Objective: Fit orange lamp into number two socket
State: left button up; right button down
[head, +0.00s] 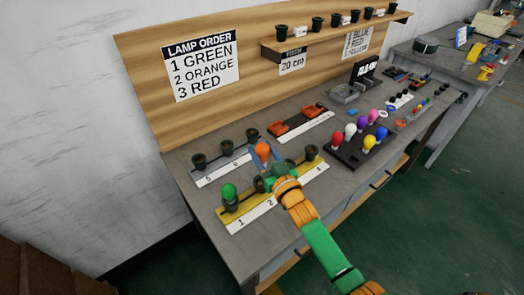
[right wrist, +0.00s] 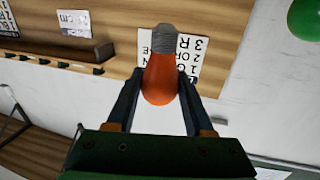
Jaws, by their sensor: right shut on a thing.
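The orange lamp (head: 263,149) is held by my right gripper (head: 264,163) above the yellow-edged socket strip. In the right wrist view the orange lamp (right wrist: 160,80) sits between the two fingers, its grey threaded base pointing away from the palm. The number two socket (head: 259,184) is dark and partly hidden by my gripper; the lamp appears apart from it. A green lamp (head: 229,191) stands in socket one; it also shows at the upper right of the right wrist view (right wrist: 305,18). My left gripper is not in view.
A sign (head: 200,64) lists 1 green, 2 orange, 3 red. A dark tray (head: 345,154) of coloured lamps is at the right. A wooden shelf (head: 340,38) holds several sockets.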

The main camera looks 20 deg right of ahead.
jog(key=f+b, duration=0.2)
jog(key=f, duration=0.1)
jog(key=f+b, duration=0.3)
jog(key=shift+a, duration=0.2)
jog(key=shift+r, duration=0.1)
dwell(1.3)
jog(key=shift+f+b, duration=1.05)
jog(key=shift+f, duration=0.2)
jog(key=shift+c, duration=1)
grip_release()
